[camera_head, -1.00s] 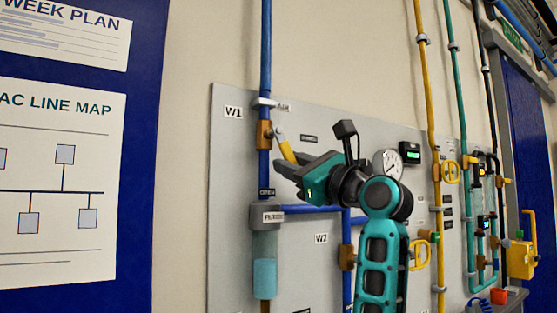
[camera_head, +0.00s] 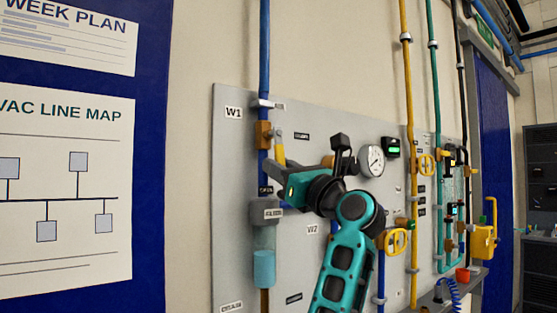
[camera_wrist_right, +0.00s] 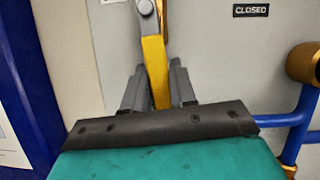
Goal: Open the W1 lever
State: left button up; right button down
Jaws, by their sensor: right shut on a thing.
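The W1 lever (camera_head: 279,152) is a yellow handle on a grey metal arm. It is at the brass valve body (camera_head: 263,134) on the blue pipe, beside the W1 label (camera_head: 233,113). It hangs almost straight down, tilted slightly right. My right gripper (camera_head: 277,171) is shut on its lower part. In the right wrist view the yellow lever (camera_wrist_right: 155,68) runs down between the two grey fingers of the right gripper (camera_wrist_right: 157,88); its lower end is hidden behind the gripper body. My left gripper is not in view.
A small CLOSED label (camera_wrist_right: 251,10) is on the grey panel (camera_head: 232,200). A pressure gauge (camera_head: 371,160) is right of my arm. A filter housing (camera_head: 265,213) sits on the pipe below the gripper. A blue board (camera_head: 150,200) stands left.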

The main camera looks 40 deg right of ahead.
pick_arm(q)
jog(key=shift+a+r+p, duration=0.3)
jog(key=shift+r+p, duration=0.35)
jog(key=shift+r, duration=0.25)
pick_arm(e)
jog(key=shift+a+m+h, duration=0.45)
jog(key=shift+m+h, duration=0.15)
jog(key=shift+m, duration=0.5)
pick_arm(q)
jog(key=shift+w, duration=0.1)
pick_arm(e)
jog(key=c, duration=1)
grip_release()
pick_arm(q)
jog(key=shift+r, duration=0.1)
pick_arm(e)
jog(key=shift+s, duration=0.1)
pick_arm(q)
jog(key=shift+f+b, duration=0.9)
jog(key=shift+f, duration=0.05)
pick_arm(e)
jog(key=v, duration=1.2)
jog(key=shift+s+f, duration=0.2)
jog(key=shift+s, duration=0.15)
